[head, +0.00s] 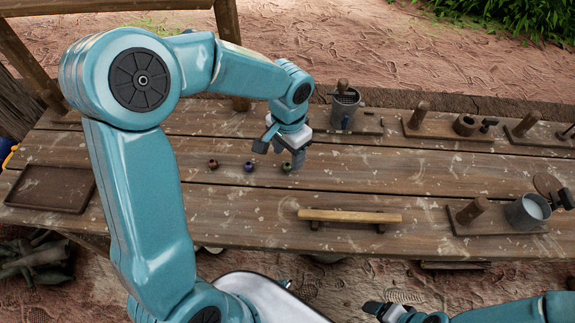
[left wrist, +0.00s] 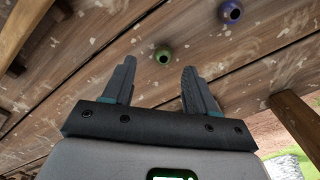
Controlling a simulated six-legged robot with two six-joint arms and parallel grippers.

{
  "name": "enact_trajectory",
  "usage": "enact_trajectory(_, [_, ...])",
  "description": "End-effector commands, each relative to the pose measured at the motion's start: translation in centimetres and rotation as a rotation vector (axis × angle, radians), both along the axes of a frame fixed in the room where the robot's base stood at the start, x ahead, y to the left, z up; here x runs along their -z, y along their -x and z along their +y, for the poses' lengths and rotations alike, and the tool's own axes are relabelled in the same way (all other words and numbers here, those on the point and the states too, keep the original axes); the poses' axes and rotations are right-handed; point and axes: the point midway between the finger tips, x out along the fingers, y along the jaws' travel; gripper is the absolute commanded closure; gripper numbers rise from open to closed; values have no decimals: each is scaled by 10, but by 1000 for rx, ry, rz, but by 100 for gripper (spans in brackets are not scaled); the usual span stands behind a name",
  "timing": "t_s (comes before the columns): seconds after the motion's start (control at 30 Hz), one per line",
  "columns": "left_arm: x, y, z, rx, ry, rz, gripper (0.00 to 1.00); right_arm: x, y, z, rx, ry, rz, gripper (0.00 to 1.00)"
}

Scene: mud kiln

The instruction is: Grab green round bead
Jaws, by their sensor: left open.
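The green round bead (head: 286,167) sits on the wooden table, just under my left gripper (head: 280,150) in the head view. In the left wrist view the green bead (left wrist: 163,56) lies beyond the fingertips, between their lines and a little toward the right finger. My left gripper (left wrist: 158,72) is open and empty, with the bead apart from both fingers. A purple-blue bead (head: 249,167) sits to the left of the green one, and a reddish-brown bead (head: 213,164) further left. My right gripper (head: 385,310) shows only partly at the bottom edge; its jaw state is unclear.
A wooden bar on a low stand (head: 350,215) lies near the table's front edge. A brown tray (head: 50,188) is at the left. A grey mug (head: 345,108) stands behind the gripper, and a cup of white liquid (head: 528,212) at the right. The table's middle right is clear.

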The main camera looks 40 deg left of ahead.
Motion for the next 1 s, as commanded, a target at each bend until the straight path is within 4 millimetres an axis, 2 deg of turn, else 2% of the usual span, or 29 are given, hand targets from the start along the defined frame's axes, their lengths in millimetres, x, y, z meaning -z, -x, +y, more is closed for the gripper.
enact_trajectory(0.2, [36,-2,5,2,0,6,43,-1,0,0,0,0,0,21])
enact_trajectory(0.3, [45,-3,5,0,0,3,43,0,0,0,0,0,0,21])
enact_trajectory(0.57, [48,-4,5,0,1,1,43,0,0,0,0,0,0,21])
enact_trajectory(0.73, [48,-4,5,0,1,1,98,0,0,0,0,0,0,21])
enact_trajectory(1.0, [47,-4,5,0,1,1,100,0,0,0,0,0,0,21])
